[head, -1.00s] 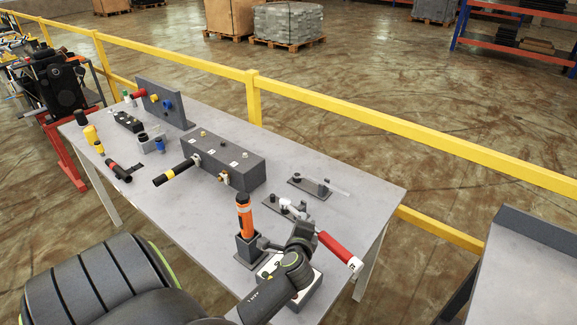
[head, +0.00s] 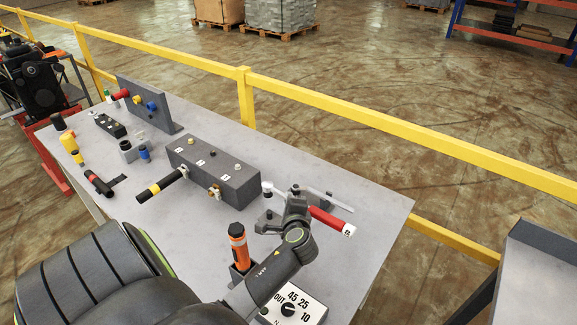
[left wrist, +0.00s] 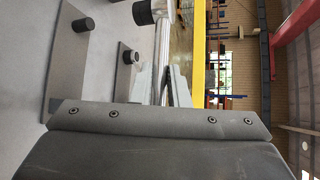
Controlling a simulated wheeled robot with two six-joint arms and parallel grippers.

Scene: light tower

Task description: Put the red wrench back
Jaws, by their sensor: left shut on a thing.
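The red wrench has a red handle (head: 328,220) sticking out to the right of my left gripper (head: 298,197) in the head view. A pale, short head (head: 267,187) shows to the gripper's left. My left gripper is shut on the wrench and holds it over the table near the dark rack plates. The near rack plate (head: 268,222) is beside and below the gripper. The far rack plate (head: 322,203) is partly hidden behind it, with a grey tool (head: 338,199) on it. In the left wrist view a silver shaft (left wrist: 163,45) lies between the fingertips (left wrist: 170,88). My right gripper is not in view.
An orange tool (head: 238,247) stands in a dark holder left of my arm. A white dial box (head: 294,306) is close below the arm. A grey block (head: 228,174) with a black-and-yellow handle is further left. The yellow railing (head: 400,147) runs behind the table.

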